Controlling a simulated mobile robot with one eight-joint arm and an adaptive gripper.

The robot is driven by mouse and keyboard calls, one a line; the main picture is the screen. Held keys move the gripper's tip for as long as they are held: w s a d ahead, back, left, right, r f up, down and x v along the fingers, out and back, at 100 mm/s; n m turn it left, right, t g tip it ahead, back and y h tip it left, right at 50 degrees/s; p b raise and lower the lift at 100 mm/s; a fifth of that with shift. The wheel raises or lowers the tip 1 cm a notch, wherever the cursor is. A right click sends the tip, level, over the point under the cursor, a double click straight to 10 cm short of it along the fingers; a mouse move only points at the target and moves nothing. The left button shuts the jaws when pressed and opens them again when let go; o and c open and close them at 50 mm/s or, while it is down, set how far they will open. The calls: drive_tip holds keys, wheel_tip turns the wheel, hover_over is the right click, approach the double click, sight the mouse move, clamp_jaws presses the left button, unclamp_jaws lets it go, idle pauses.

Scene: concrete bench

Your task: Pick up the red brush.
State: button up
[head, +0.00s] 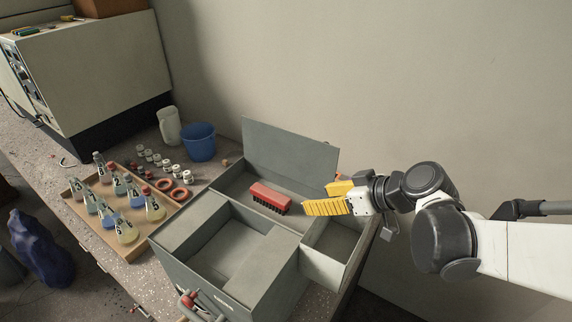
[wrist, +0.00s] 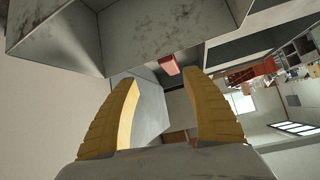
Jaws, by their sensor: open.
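The red brush (head: 270,196) has a red back and dark bristles pointing down. It lies in the rear compartment of the open grey box (head: 187,272). In the wrist view the red brush (wrist: 169,66) shows small, beyond and between my fingers. My gripper (head: 318,198) has yellow fingers and is open and empty. It is to the right of the brush, above the box's right-hand compartment, and apart from the brush. In the wrist view my gripper (wrist: 163,100) has its two fingers spread wide.
The box's raised lid (head: 290,155) stands behind the brush. A wooden tray of labelled flasks (head: 140,243), a blue cup (head: 199,142), orange rings (head: 172,189) and several small jars (head: 163,161) are to the left. A red-handled tool (head: 192,303) is at the box's front.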

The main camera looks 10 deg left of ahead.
sight(274, 194)
drive_tip(key=a+n, duration=0.1)
drive_tip(key=w+a+f+n+y, duration=0.1)
drive_tip(key=a, duration=0.1)
drive_tip(key=w+a+y, duration=0.1)
drive_tip(key=shift+a+f+n+g, duration=0.2)
drive_tip(key=shift+f+n+g, duration=0.1)
drive_tip(key=shift+n, duration=0.1)
drive_tip(key=b+x, duration=0.1)
drive_tip(key=x, duration=0.3)
drive_tip(key=shift+s+a+r+b, duration=0.1)
drive_tip(key=shift+b, duration=0.3)
drive_tip(key=x, duration=0.2)
drive_tip(key=shift+w+a+f, duration=0.15)
drive_tip(key=shift+w+f, duration=0.05)
drive_tip(key=shift+w, duration=0.05)
drive_tip(key=shift+a+f+b, duration=0.2)
drive_tip(key=shift+a+b, duration=0.1)
drive_tip(key=shift+b, duration=0.3)
drive_tip(key=b+x, duration=0.1)
drive_tip(key=x, duration=0.2)
drive_tip(key=shift+a, duration=0.2)
drive_tip(key=shift+d+r, duration=0.1)
drive_tip(key=shift+d, duration=0.05)
clamp_jaws()
